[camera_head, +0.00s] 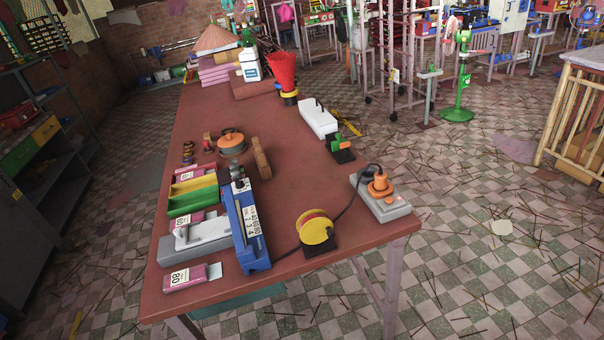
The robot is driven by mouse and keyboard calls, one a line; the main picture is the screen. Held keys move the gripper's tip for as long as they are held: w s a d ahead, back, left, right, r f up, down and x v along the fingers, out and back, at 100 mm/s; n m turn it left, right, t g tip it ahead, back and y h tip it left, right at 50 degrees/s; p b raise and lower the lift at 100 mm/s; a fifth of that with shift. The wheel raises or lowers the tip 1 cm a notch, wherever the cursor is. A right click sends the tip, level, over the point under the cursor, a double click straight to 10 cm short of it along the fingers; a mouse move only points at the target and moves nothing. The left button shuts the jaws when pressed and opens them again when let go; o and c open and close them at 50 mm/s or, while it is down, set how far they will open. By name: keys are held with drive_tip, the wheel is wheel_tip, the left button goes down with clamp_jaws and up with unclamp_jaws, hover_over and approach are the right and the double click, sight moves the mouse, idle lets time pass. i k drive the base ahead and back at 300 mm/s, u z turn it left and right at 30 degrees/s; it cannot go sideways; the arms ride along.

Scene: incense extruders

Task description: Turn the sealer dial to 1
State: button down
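The sealer (246,232) appears to be the long blue device near the front left of the red-brown table. A white plate with dark numbers (253,221) is on its face, too small to read surely. A small dark round part (239,184) shows near its far end; I cannot tell whether this is the dial or where it points. A grey bar (199,238) lies against the sealer's left side. My gripper is not in this view.
A yellow reel (316,227) stands right of the sealer. A dark cord runs near it to a grey block with an orange plug (380,187). Pink boxes (191,277) lie at left. Sticks litter the checkered floor (470,250).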

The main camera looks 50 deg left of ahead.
sight(239, 182)
drive_tip(key=z, duration=0.8)
drive_tip(key=k, duration=1.25)
drive_tip(key=u, duration=1.9)
drive_tip(key=i, duration=1.35)
drive_tip(key=u, duration=0.25)
